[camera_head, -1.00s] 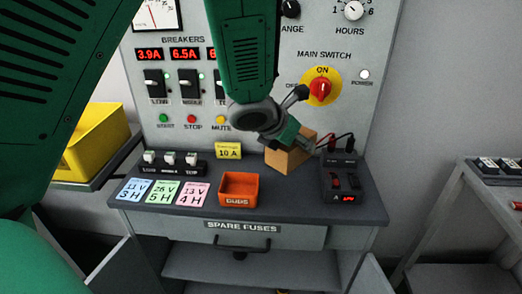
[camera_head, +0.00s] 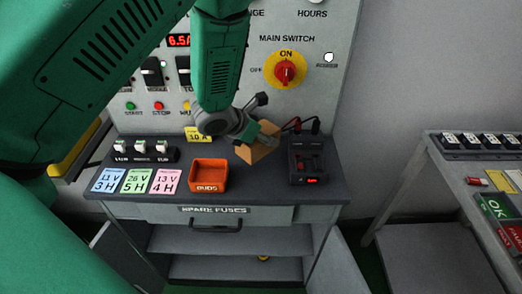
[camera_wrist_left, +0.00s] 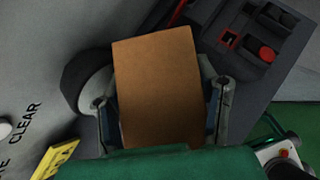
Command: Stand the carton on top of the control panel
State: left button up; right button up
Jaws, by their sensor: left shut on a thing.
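The carton (camera_head: 263,150), a plain tan-brown box, is tilted at the back of the bench, in front of the control panel (camera_head: 325,88). My left gripper (camera_head: 256,132) is shut on it from above, and partly hides it in the head view. In the left wrist view the carton (camera_wrist_left: 160,85) sits between the two fingers of my left gripper (camera_wrist_left: 160,108). I cannot tell whether the carton touches the bench. The grey panel carries breakers and a red main switch; its top is out of view. My right gripper is not in view.
On the bench (camera_head: 240,190) are an orange bin (camera_head: 208,187), a black meter with leads (camera_head: 308,163), small switches (camera_head: 143,152), coloured cards (camera_head: 137,181) and a yellow tag (camera_head: 197,136). Another rack (camera_head: 465,150) stands right. A yellow bin (camera_head: 72,152) is partly hidden at left.

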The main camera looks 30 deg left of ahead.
pick_arm(q)
jog(key=shift+d+f, duration=0.25)
jog(key=shift+f, duration=0.55)
notch_tip(320, 180, down, 4)
jog(key=shift+a+f, duration=0.1)
jog(key=shift+a, duration=0.2)
jog(key=o, duration=1.1)
jog(key=shift+s, duration=0.1)
jog(key=shift+o, duration=1.1)
jog(key=shift+d, duration=0.25)
